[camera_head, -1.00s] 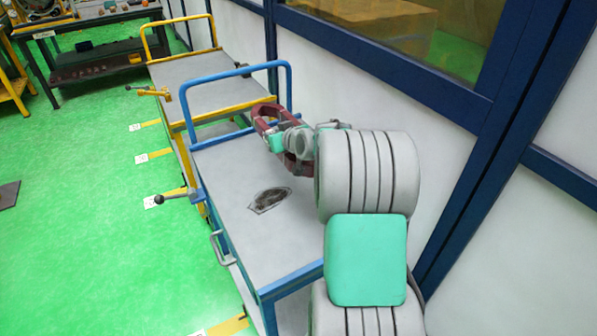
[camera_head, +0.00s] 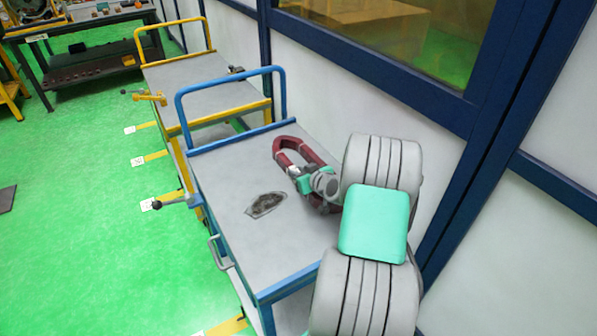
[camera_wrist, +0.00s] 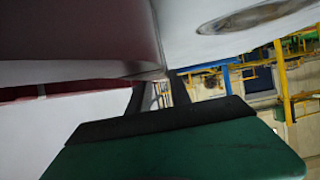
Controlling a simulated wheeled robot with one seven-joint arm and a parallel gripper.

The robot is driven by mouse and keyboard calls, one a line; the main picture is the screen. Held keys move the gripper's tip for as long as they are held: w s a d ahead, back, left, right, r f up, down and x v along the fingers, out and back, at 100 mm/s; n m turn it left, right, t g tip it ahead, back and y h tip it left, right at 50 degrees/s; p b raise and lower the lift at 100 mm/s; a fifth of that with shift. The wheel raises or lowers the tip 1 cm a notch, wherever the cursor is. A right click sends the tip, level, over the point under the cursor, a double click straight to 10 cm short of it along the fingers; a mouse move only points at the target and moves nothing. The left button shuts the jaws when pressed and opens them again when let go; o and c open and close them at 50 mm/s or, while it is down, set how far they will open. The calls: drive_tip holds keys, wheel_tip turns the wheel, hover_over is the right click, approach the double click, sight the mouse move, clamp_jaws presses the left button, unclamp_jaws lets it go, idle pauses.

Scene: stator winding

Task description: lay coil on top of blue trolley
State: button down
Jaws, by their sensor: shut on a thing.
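The coil (camera_head: 289,141) is a dark red, elongated loop with pale bands. My gripper (camera_head: 304,183) is shut on it, and its green parts hide some of the loop. The coil is over the right side of the blue trolley's grey top (camera_head: 222,178), near the blue rail at the far end. I cannot tell whether it touches the top. In the wrist view the coil (camera_wrist: 95,38) is a large dark red band at upper left, close to the lens. The trolley top (camera_wrist: 210,48) shows at upper right there.
A dark oval patch (camera_head: 266,204) marks the blue trolley's top. A yellow trolley (camera_head: 205,88) stands behind it. A white wall with blue beams (camera_head: 440,105) runs close along the right. Open green floor (camera_head: 80,230) lies to the left.

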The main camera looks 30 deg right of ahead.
drive_tip(key=c, duration=1.2)
unclamp_jaws()
drive_tip(key=b+v, duration=0.1)
drive_tip(key=v, duration=1)
drive_tip(key=shift+b, duration=0.3)
drive_tip(key=shift+s+a+r, duration=0.1)
drive_tip(key=shift+s+r, duration=0.15)
drive_tip(key=shift+s, duration=0.2)
drive_tip(key=a+r+n+g+y, duration=0.15)
drive_tip(key=a+g, duration=0.35)
drive_tip(key=a, duration=1.2)
drive_tip(key=s+a+r+g, duration=0.1)
drive_tip(key=s+a, duration=0.2)
drive_tip(key=s, duration=0.1)
drive_tip(key=s+a+r+g, duration=0.1)
drive_tip(key=s+a+g, duration=0.1)
drive_tip(key=s+a, duration=0.2)
drive_tip(key=s+a+r+g+h, duration=0.1)
drive_tip(key=s+a, duration=0.3)
drive_tip(key=s, duration=0.2)
drive_tip(key=shift+a+r+m, duration=0.15)
drive_tip(key=shift+r+m, duration=0.05)
drive_tip(key=shift+m, duration=0.15)
